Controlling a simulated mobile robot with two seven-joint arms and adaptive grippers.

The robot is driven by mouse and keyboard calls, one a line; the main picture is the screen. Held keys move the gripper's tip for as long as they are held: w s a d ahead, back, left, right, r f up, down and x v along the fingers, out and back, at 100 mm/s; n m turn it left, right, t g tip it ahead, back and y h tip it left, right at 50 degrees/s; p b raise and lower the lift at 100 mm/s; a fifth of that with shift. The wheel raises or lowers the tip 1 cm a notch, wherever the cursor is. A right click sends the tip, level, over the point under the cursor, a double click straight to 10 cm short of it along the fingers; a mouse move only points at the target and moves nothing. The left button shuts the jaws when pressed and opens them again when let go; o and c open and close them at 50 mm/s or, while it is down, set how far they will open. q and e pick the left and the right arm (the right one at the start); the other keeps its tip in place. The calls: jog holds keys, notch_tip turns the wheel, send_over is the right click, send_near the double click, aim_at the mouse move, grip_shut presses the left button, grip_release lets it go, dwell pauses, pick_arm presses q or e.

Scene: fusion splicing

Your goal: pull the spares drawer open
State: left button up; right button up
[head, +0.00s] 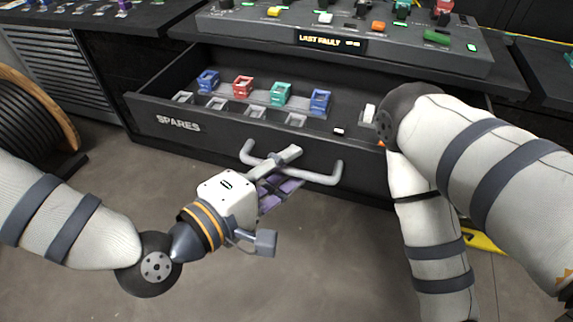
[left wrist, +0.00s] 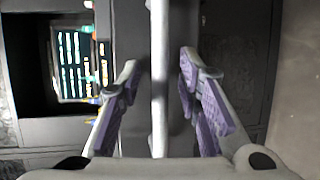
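The spares drawer (head: 215,138), black with white "SPARES" lettering, stands pulled out from under the bench in the head view. Its grey bar handle (head: 322,178) is on the front face. My left gripper (head: 285,172) is at the handle's middle. In the left wrist view the handle bar (left wrist: 159,75) runs between the two purple-padded fingers (left wrist: 158,85), with a gap visible on both sides. The left gripper is open around the bar. The fingers hide part of the handle in the head view. My right gripper is outside the views; only its arm shows.
Inside the drawer are blue, red and green parts (head: 281,94) and several grey empty holders (head: 217,103). A control panel (head: 430,52) reading "LAST FAULT" sits on the bench above. A cable spool (head: 30,115) stands at the left. The floor (head: 320,260) before the drawer is clear.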

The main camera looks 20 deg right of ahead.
pick_arm(q)
jog(key=v, duration=0.7)
jog(key=shift+s, duration=0.1)
jog(key=s+a+f+m+g+y+p, duration=0.1)
jog(key=s+a+f+m+g+y, duration=0.2)
jog(key=s+f, duration=0.45)
jog(key=s+a+f+g+y+p, duration=0.1)
jog(key=s+a+f+g+y, duration=0.3)
jog(key=f, duration=0.6)
jog(key=s+a+f+m+g+y, duration=0.2)
jog(key=s+a+y, duration=0.1)
jog(key=s+a, duration=0.5)
jog(key=s+a+f+m+g+y, duration=0.2)
jog(key=s+a+f+y, duration=0.1)
jog(key=s+a, duration=0.5)
jog(key=a+p, duration=0.1)
jog(key=a, duration=0.1)
jog(key=shift+s+a+f, duration=0.2)
jog(key=shift+a+f, duration=0.05)
jog(key=shift+a, duration=0.05)
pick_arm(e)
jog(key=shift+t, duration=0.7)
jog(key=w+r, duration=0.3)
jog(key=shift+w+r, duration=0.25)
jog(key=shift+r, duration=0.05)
